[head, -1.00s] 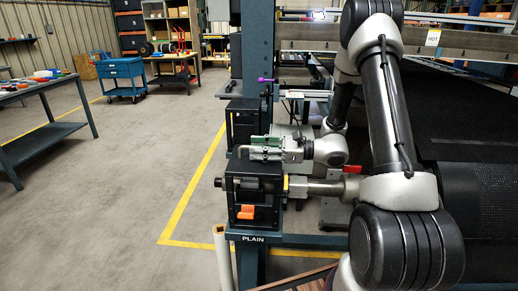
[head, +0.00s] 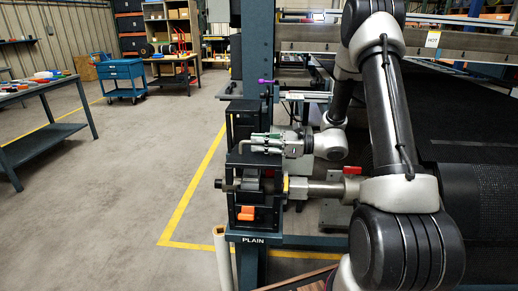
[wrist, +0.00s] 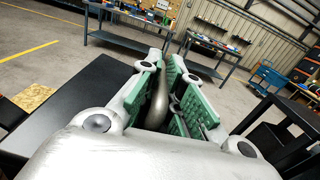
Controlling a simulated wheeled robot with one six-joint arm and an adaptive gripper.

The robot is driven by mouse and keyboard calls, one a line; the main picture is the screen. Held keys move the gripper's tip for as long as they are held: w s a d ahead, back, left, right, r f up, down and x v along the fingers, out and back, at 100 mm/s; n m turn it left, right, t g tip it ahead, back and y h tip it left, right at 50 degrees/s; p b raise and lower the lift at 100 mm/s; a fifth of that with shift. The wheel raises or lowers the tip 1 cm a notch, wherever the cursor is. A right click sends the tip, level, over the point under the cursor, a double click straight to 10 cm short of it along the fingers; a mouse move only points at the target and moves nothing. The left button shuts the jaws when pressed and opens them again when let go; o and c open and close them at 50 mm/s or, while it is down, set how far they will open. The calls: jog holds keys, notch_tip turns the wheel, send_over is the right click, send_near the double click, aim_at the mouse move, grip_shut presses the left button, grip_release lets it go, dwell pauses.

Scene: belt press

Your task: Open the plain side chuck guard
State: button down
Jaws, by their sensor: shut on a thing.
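The plain side chuck guard (head: 243,159) is a dark cover on the stand above the PLAIN label (head: 253,240). It stands raised, and the shaft and chuck (head: 266,181) show below it. My gripper (head: 262,143) is at the guard's upper part, its green-padded fingers pointing left. In the wrist view, the green pads close around a grey curved metal handle (wrist: 160,103). A black panel (wrist: 75,105) lies to the left of the fingers there. The handle is largely hidden by the fingers in the head view.
An orange block (head: 246,213) sits low in the stand. A second dark housing (head: 243,115) stands just behind. A red handle (head: 352,171) is to the right, near my arm. A white roll (head: 222,250) stands at the stand's left foot. The floor left of the yellow line is open.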

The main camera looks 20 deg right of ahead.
jog(key=w+d+r+m, duration=0.2)
jog(key=w+d+m, duration=0.2)
jog(key=w+m, duration=0.5)
jog(key=w+d+f+m, duration=0.4)
jog(key=w+f+m, duration=0.3)
jog(key=w, duration=0.3)
jog(key=shift+w+f+m, duration=0.15)
jog(key=shift+w+m, duration=0.15)
jog(key=shift+m, duration=0.1)
jog(key=shift+d, duration=0.1)
jog(key=c, duration=1.5)
grip_release()
jog(key=shift+f, duration=0.15)
jog(key=v, duration=1.2)
